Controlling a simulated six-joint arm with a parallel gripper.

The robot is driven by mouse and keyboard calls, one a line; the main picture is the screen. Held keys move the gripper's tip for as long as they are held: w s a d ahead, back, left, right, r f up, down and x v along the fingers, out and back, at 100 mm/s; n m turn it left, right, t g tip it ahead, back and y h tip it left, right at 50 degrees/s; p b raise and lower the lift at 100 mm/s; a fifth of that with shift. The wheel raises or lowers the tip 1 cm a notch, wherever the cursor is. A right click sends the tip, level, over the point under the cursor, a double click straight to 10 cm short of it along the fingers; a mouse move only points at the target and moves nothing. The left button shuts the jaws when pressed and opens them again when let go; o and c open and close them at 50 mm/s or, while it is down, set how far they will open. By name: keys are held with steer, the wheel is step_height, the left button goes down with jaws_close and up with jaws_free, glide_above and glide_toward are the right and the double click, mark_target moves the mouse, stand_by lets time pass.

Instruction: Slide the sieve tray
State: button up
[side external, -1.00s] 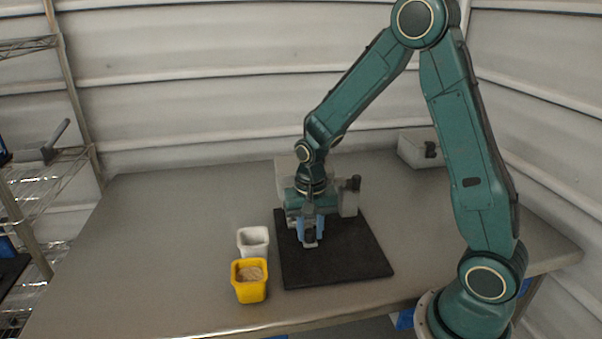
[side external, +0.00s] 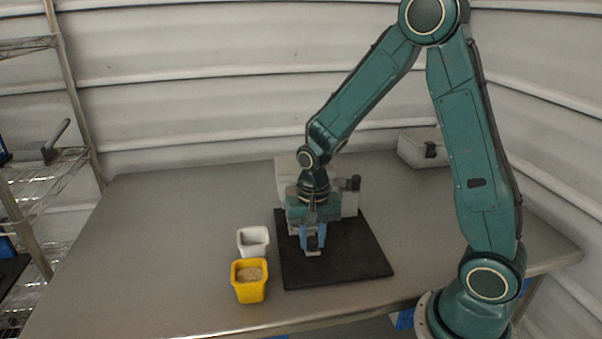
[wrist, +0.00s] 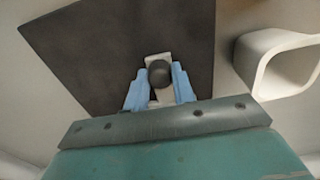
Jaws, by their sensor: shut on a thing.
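My gripper (side external: 313,238) is low over the black mat and shut on a dark round knob (wrist: 159,73), with one blue finger on each side of it. The knob stands on a pale tab of the sieve tray (wrist: 157,57), whose end also shows in the side view (side external: 313,253). The rest of the tray is hidden by my gripper. The pale hopper housing (side external: 290,174) stands behind my gripper at the back of the mat, partly covered by my wrist.
A yellow cup (side external: 249,289) with tan grains and an empty white cup (side external: 253,249) stand left of the black mat (side external: 345,262). The white cup's rim also shows in the wrist view (wrist: 252,70). A grey box (side external: 415,155) sits at the back right. The table's left side is clear.

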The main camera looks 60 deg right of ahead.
steer(key=shift+s+a, duration=1.15)
steer(key=shift+a, duration=0.15)
steer(key=shift+s+a, duration=1.1)
steer(key=shift+a, duration=0.2)
steer(key=o, duration=0.7)
steer(key=shift+c, duration=0.2)
step_height(320, 180, up, 7)
